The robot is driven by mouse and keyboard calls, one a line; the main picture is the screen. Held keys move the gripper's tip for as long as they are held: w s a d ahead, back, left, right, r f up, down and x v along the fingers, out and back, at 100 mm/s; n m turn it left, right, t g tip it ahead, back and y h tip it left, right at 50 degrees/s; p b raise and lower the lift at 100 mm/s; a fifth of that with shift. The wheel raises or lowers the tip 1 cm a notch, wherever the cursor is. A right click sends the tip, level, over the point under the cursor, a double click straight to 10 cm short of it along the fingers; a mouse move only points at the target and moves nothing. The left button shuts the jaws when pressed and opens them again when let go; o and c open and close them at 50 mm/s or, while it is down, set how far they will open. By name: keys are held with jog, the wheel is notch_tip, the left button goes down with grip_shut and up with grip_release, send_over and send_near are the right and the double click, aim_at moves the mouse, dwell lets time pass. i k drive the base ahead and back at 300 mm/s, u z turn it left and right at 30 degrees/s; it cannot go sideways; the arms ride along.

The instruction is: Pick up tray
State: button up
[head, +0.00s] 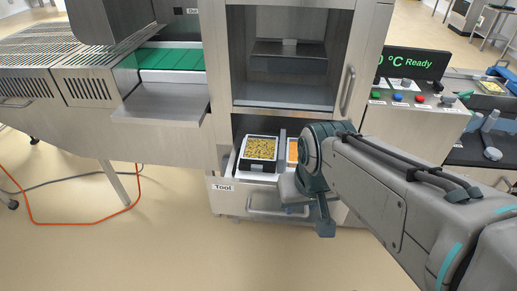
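A tray (258,167) with a pale rim and dark front holds many small yellow pieces. It sits in the left part of the open drawer (262,182), which is labelled "Tool". A second container (291,156) with orange contents is to its right, partly hidden by my arm. My gripper (317,212) is low, in front of the drawer's right side and to the right of the yellow-filled tray, apart from it in the picture. The wrist hides most of the gripper, so its opening and anything between its fingers cannot be seen.
The machine's open chamber (283,93) is above the drawer. A control panel (410,98) reading "0 °C Ready" stands right. A green conveyor belt (170,60) and metal chute (165,103) are left.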

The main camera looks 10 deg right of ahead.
aim_at(260, 153)
jog(key=u, duration=1.6)
jog(key=i, duration=1.3)
jog(key=z, duration=3.25)
